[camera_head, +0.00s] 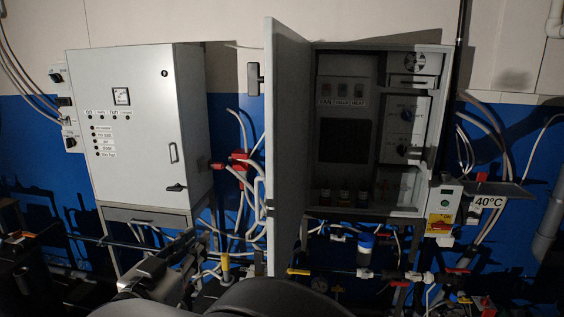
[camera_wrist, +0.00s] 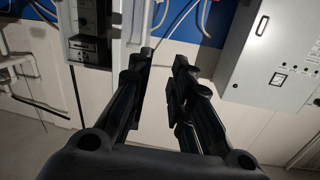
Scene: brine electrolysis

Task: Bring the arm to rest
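My gripper (camera_wrist: 164,62) shows in the wrist view with its two dark fingers apart. Nothing is held in the gap between them. In the head view, the gripper is at the lower left, partly hidden behind dark rounded parts of my arm at the bottom edge. It lies in front of the lower part of the closed grey cabinet (camera_head: 140,170). I cannot tell from these views how far it is from the cabinet.
The open cabinet (camera_head: 346,140) stands right of centre, its door (camera_head: 287,150) swung out toward me. Red fittings (camera_head: 238,160) and hoses hang between the cabinets. Pipes and valves (camera_head: 365,272) run below. The wrist view appears upside down.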

